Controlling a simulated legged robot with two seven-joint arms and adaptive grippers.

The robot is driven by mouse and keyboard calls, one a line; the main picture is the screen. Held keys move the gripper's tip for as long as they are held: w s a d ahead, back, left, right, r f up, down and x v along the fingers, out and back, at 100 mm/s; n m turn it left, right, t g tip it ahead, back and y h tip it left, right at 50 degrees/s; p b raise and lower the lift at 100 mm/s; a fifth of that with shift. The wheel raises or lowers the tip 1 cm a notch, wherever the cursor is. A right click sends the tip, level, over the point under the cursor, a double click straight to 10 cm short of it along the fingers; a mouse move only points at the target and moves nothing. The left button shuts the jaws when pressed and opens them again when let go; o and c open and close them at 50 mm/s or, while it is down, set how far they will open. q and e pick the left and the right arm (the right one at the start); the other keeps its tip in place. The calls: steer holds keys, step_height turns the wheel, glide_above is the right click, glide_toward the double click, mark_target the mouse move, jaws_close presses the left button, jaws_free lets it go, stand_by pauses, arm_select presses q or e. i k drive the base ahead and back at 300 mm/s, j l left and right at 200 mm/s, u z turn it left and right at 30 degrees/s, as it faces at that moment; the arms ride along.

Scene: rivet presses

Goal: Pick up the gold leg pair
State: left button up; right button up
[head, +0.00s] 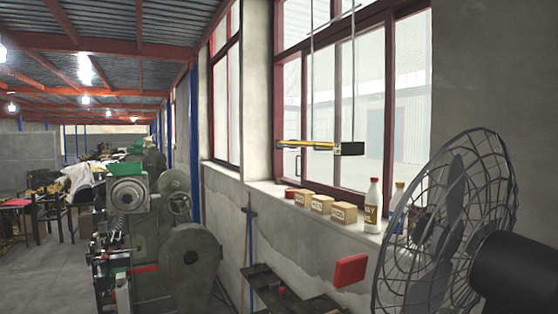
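I cannot make out a gold leg pair anywhere in the head view. Neither of my grippers is in the picture, and no arm of mine shows. A dark green-grey press machine (190,262) with large round wheels stands at the left of the middle. A green part (126,169) sits on top of its grey motor-like housing. Small parts on the machine are too small to tell apart.
A large caged fan (450,215) blocks the right side. The window sill holds several small boxes (321,204) and a white-and-brown bottle (373,204). A lamp bar (320,147) hangs before the window. A red block-like thing (350,270) shows below the sill. Open floor lies at left.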

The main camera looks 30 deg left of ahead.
mark_target(341, 148)
steer(key=u, duration=1.1)
steer(key=i+j+z, duration=0.1)
steer(key=z, duration=0.3)
steer(key=i+j+z, duration=0.15)
steer(key=z, duration=0.25)
steer(key=i+j+z, duration=0.15)
steer(key=z, duration=0.3)
